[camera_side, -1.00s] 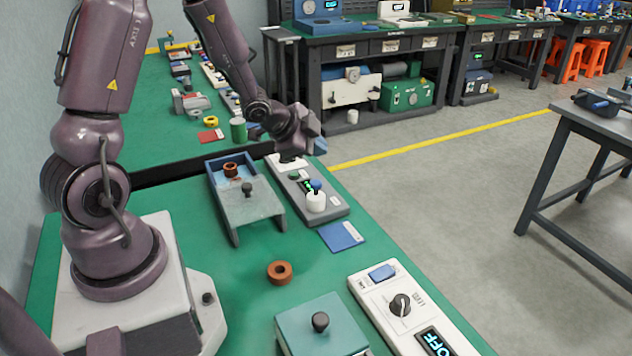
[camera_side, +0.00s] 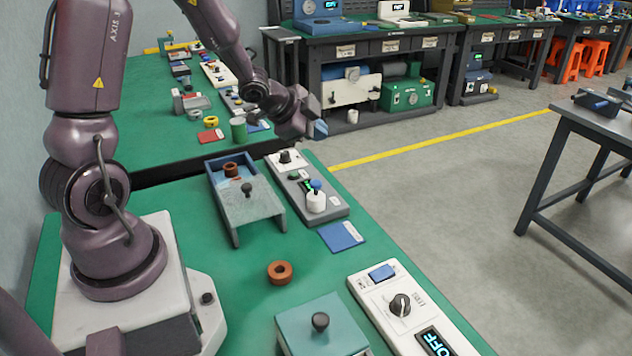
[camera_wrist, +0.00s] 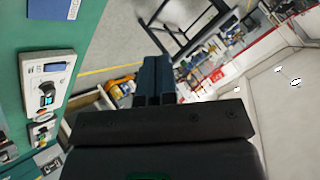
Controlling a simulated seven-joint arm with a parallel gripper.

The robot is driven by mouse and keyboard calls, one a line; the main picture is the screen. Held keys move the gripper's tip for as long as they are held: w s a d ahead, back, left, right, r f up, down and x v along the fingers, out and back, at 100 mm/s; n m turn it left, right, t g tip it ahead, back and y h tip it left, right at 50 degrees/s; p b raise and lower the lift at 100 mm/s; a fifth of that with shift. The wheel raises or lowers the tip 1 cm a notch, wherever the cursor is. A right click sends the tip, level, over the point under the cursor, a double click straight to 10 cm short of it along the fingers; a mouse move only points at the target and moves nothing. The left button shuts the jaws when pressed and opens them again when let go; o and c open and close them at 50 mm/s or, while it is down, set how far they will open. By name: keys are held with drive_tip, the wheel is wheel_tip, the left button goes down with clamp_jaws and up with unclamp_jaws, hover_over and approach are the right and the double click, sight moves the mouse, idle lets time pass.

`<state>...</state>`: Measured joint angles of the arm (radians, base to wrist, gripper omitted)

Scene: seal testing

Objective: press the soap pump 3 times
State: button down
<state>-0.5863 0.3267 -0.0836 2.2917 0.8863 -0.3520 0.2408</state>
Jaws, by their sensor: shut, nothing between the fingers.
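The soap pump (camera_side: 316,201) is a small white bottle with a blue top. It stands upright on the near end of a grey panel (camera_side: 333,211) in the side view. My gripper (camera_side: 319,129) is shut and empty, raised in the air beyond the panel's far end, well above the pump and apart from it. In the wrist view its two dark blue fingers (camera_wrist: 153,80) lie together and point away from the bench. The pump cannot be made out in the wrist view.
A blue tray (camera_side: 210,180) with a grey lid stands left of the panel. A blue card (camera_side: 341,236) and a brown ring (camera_side: 280,272) lie nearer. A white control box (camera_side: 374,301) and a teal box (camera_side: 300,322) stand in front.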

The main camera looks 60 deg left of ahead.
sight(316, 183)
drive_tip(key=shift+f, duration=4.3)
drive_tip(key=shift+f, duration=0.1)
drive_tip(key=shift+f, duration=0.35)
drive_tip(key=shift+f, duration=0.85)
drive_tip(key=shift+r, duration=1.3)
drive_tip(key=shift+r, duration=2.5)
